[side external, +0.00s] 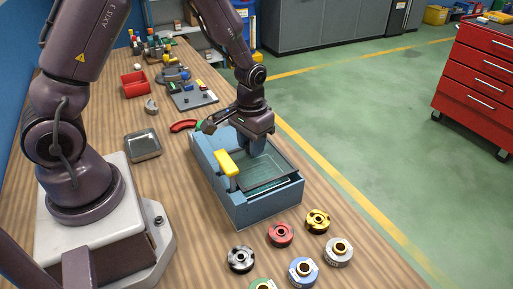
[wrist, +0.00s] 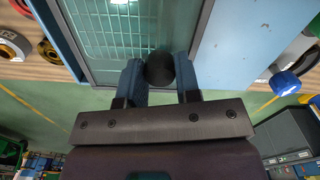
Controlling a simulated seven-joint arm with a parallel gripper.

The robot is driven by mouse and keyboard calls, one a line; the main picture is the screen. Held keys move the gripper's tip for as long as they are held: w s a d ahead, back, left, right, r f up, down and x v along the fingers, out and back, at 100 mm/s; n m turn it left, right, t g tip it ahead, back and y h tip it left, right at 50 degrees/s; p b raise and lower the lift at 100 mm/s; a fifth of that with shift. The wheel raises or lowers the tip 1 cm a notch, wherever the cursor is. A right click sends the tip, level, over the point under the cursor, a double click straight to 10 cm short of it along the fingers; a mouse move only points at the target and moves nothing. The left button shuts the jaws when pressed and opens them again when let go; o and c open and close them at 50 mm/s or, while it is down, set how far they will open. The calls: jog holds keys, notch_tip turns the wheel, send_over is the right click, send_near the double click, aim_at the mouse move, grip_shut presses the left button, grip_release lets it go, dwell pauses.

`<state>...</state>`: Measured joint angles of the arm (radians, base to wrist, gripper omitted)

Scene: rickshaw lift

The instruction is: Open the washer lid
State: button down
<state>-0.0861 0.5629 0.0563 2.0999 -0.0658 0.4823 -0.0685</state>
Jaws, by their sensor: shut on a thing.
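The washer is a blue box (side external: 272,208) on the wooden bench, with a dark-framed glass lid (side external: 262,170) over its top. The lid lies nearly flat; I cannot tell whether it is slightly raised. A wire basket (wrist: 115,30) shows through the glass in the wrist view. My gripper (side external: 256,148) is at the lid's edge on the aisle side, pointing down. In the wrist view, my gripper (wrist: 160,75) has its two blue fingers closed around a round black knob (wrist: 159,68) at the lid's edge. The knob is hidden in the side view.
Several coloured ring parts (side external: 281,234) lie in front of the washer. A metal tray (side external: 142,145) and a red curved part (side external: 184,126) lie nearby. The bench edge and open floor are to the right.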

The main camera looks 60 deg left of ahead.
jog(key=a, duration=1.1)
jog(key=c, duration=0.8)
grip_release()
jog(key=shift+d, duration=0.1)
jog(key=shift+r, duration=0.25)
notch_tip(320, 180, up, 12)
jog(key=shift+r, duration=0.25)
